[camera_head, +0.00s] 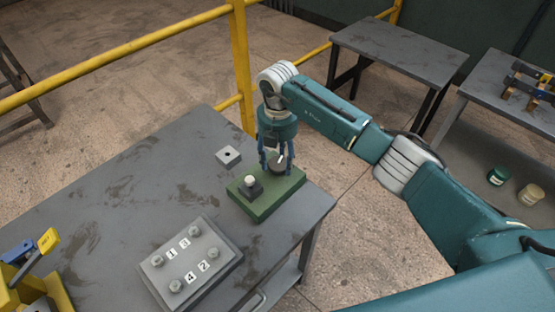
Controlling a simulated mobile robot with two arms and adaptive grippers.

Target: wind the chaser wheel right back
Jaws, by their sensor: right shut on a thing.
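The chaser wheel (277,167) is a dark round knob with a pale mark, at the far end of a green base block (258,206) on the grey table. My right gripper (276,163) reaches down from above and is shut on the wheel, with fingers on its sides. The fingers partly hide the wheel. A dark square block with a white rounded button (250,180) on top sits on the same green base, nearer the front. My left gripper is not in the view.
A grey plate (178,250) with several bolts and number labels lies at the table's front. A small light square block (228,155) lies behind the green base. A yellow and blue device (38,262) stands at left. Yellow railing (242,70) runs behind the table (120,170).

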